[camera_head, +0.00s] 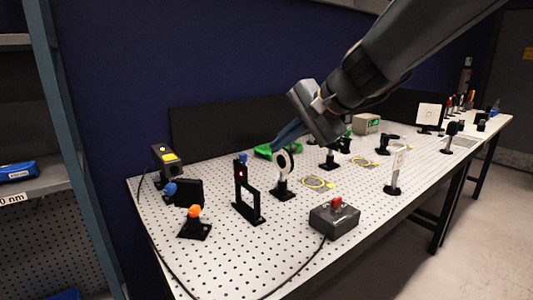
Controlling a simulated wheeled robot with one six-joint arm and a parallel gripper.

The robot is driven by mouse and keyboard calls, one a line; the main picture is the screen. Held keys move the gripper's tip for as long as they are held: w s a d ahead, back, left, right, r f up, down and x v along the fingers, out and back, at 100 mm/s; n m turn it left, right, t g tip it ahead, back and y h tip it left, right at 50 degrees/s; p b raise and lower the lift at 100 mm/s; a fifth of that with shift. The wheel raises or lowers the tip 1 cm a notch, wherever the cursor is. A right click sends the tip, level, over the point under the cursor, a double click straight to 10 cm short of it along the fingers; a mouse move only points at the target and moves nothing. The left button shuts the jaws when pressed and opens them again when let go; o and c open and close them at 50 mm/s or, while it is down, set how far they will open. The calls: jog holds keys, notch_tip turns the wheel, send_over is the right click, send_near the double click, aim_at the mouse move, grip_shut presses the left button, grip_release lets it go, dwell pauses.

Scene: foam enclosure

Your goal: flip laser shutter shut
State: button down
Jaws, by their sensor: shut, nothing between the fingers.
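A black upright frame on a foot (243,207), which looks like the laser shutter, stands on the white perforated table. A blue knob (243,158) is at its top and a small red spot shows on its upper part. Whether its flap is open or shut is too small to tell. My gripper (274,147) reaches in from the upper right with its blue fingers shut and empty. Its tips appear right of the blue knob and apart from it in the picture. A black and yellow laser box (167,160) stands at the table's left end.
A black block with a blue knob (188,192) and an orange-knobbed mount (195,226) stand left of the frame. A round lens mount (283,178) stands close on its right. A grey box with a red button (334,217) is in front.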

jog(key=shift+v, duration=1.65)
jog(key=s+d+f+n+g+h, duration=0.2)
jog(key=s+d+f, duration=0.4)
jog(key=f, duration=0.3)
jog(key=s+d+f+n+g+h, duration=0.2)
jog(key=s+d+f, duration=0.4)
jog(key=f, duration=0.3)
jog(key=s+d+f+n+g+h, duration=0.1)
jog(key=s+d+f+n+h, duration=0.2)
jog(key=s+d+f, duration=0.3)
notch_tip(320, 180, down, 4)
jog(key=shift+r+n+g, duration=0.25)
jog(key=shift+n+g, duration=0.05)
jog(key=shift+g, duration=0.1)
jog(key=shift+s+d, duration=0.1)
jog(key=shift+s, duration=0.05)
